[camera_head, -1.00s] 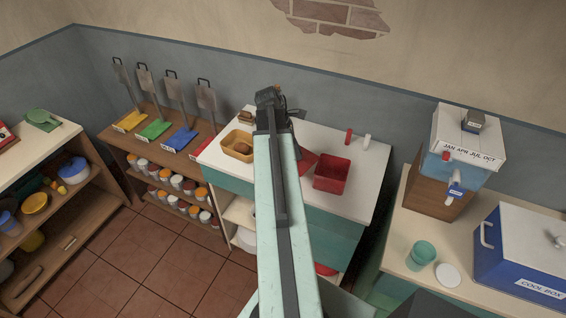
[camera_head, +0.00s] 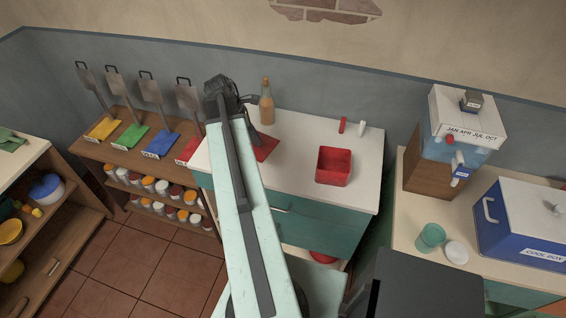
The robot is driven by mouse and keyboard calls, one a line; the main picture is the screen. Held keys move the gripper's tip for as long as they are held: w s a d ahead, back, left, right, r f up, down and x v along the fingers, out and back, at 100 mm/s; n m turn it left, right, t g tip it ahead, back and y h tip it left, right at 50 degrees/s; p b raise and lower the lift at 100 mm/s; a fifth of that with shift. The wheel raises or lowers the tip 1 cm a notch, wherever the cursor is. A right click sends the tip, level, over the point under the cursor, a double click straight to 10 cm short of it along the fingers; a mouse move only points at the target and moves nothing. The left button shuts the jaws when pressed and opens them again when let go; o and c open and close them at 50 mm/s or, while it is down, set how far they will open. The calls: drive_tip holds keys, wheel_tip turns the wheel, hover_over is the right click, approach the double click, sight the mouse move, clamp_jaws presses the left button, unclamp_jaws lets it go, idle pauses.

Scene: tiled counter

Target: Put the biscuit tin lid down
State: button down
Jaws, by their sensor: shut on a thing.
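My gripper (camera_head: 228,92) is at the far end of my pale green arm, above the back left part of the white counter top. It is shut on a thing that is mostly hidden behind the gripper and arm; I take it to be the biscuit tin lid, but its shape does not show. I cannot tell whether it touches the counter. No biscuit tin can be made out. The arm covers the left part of the counter.
An amber bottle (camera_head: 267,102) stands right of my gripper, near a red mat (camera_head: 266,149). A red bin (camera_head: 334,167) and red and white shakers (camera_head: 343,125) are further right.

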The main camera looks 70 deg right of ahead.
sight(269, 145)
drive_tip(key=s+d+m, duration=0.2)
drive_tip(key=s+d, duration=0.2)
drive_tip(key=s, duration=0.5)
drive_tip(key=shift+y, duration=0.3)
wheel_tip(269, 145, down, 10)
drive_tip(key=b, duration=1)
drive_tip(key=shift+a+r, duration=0.15)
drive_tip(key=shift+r+p, duration=0.25)
drive_tip(key=shift+p, duration=0.05)
drive_tip(key=shift+f, duration=0.25)
drive_tip(key=c, duration=1.2)
unclamp_jaws()
drive_tip(key=shift+r, duration=0.1)
drive_tip(key=shift+o, duration=0.2)
drive_tip(key=p+v, duration=1.1)
drive_tip(key=v, duration=0.1)
drive_tip(key=shift+r, duration=0.25)
drive_tip(key=shift+w+f, duration=0.1)
drive_tip(key=shift+w, duration=0.05)
